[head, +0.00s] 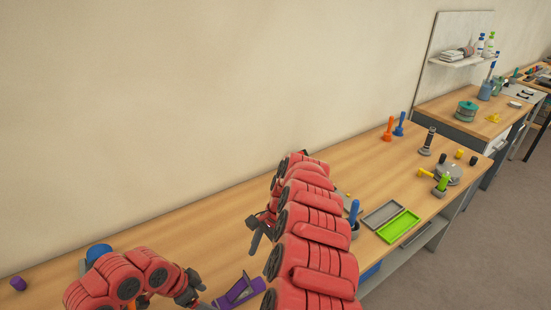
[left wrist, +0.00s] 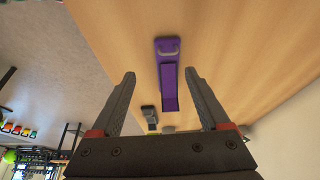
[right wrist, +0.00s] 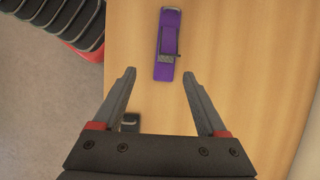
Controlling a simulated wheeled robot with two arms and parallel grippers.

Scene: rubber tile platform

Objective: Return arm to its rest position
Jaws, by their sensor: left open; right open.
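My right arm reaches up from the bottom middle of the head view. Its right gripper (head: 257,236) hangs above the table; in the right wrist view its jaws (right wrist: 158,88) are apart with nothing between them. My left gripper (head: 196,299) is low at the left, partly cut off by the frame edge. In the left wrist view its jaws (left wrist: 160,88) are wide open and empty. A purple tool-like block (head: 240,290) lies on the table between the arms. It also shows ahead of the jaws in the left wrist view (left wrist: 167,75) and the right wrist view (right wrist: 166,60), apart from both grippers.
The long wooden table (head: 180,225) runs along a beige wall. A green tray (head: 398,226) and a grey tray (head: 383,213) lie right of my right arm. Orange (head: 388,130) and blue (head: 400,124) tools stand farther back. The table's left stretch is mostly bare.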

